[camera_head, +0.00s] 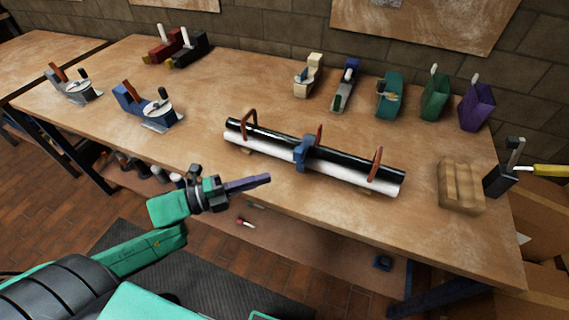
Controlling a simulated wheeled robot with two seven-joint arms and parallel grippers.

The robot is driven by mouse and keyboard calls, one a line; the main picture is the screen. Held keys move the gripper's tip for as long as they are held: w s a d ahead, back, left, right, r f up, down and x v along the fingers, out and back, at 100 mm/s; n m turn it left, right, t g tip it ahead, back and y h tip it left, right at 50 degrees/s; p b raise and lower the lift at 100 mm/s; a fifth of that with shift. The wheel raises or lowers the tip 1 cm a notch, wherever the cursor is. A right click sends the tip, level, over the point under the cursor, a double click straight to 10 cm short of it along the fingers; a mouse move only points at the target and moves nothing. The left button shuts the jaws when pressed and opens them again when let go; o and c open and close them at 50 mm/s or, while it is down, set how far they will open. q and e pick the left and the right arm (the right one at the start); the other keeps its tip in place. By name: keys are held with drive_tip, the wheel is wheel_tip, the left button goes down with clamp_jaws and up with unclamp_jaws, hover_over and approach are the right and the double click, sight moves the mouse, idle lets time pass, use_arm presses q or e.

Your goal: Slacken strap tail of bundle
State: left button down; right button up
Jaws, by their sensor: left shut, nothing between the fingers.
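The bundle lies on the wooden workbench: a black tube (350,160) beside a white tube (345,176), slanting down to the right. A blue block (304,152) sits around its middle, with a small red piece (319,133) sticking up behind it. Red-brown hoops (376,164) stand near its two ends. Which part is the strap tail I cannot tell for sure. My left gripper (268,180) has purplish fingers, shut and empty, pointing right over the bench's front edge. It is apart from the bundle, to its lower left. My right gripper is not in view.
A wooden block (460,186) and a dark stand with a yellow bar (550,170) are at the right. Several clamp-like tools, including a green one (435,97) and a purple one (477,106), line the back. Reel-like tools (150,108) stand left. Bare bench lies in front of the bundle.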

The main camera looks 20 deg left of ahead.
sight(302, 159)
use_arm(q)
drive_tip(key=shift+w+d, duration=0.75)
drive_tip(key=shift+w, duration=0.4)
drive_tip(key=shift+w+d, duration=0.75)
drive_tip(key=shift+w, duration=0.4)
drive_tip(key=shift+w+d, duration=0.75)
drive_tip(key=shift+w, duration=0.4)
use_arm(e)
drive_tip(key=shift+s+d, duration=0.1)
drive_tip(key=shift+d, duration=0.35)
